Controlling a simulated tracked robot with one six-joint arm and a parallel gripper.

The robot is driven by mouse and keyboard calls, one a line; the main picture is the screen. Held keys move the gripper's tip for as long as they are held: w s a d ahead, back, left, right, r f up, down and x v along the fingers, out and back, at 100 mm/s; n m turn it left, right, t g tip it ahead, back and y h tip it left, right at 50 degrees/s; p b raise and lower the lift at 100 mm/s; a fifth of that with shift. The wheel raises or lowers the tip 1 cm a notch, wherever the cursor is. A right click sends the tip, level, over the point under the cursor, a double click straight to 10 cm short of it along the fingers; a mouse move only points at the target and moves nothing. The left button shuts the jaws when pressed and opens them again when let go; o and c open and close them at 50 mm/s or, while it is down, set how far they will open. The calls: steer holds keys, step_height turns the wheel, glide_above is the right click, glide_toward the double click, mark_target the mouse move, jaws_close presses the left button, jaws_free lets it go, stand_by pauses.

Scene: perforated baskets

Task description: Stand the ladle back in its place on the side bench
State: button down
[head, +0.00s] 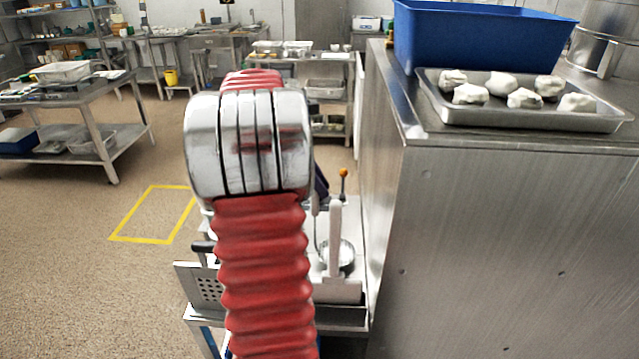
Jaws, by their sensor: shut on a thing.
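My red, ribbed arm with its silver joint fills the middle of the head view and hides most of my gripper (322,203). Only a dark and grey edge of it shows to the right of the joint, above the side bench (345,316). It appears shut on a thin grey rod that runs down beside the arm, likely the handle of the ladle (316,228). The fingertips and the rest of the ladle are hidden or too small to tell. A round metal vessel (346,256) stands on the bench behind a pale upright post (335,240).
A tall steel cabinet (500,220) closes off the right side, close to the bench. On it are a blue tub (480,38) and a tray (520,121) of several white lumps. Open floor (70,270) lies left.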

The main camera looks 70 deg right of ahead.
steer(key=shift+f, duration=0.4)
stand_by(0.3)
steer(key=c, duration=1.6)
jaws_free()
steer(key=shift+o, duration=0.2)
steer(key=v, duration=1.3)
steer(key=shift+w+r, duration=0.2)
steer(key=shift+r, duration=0.1)
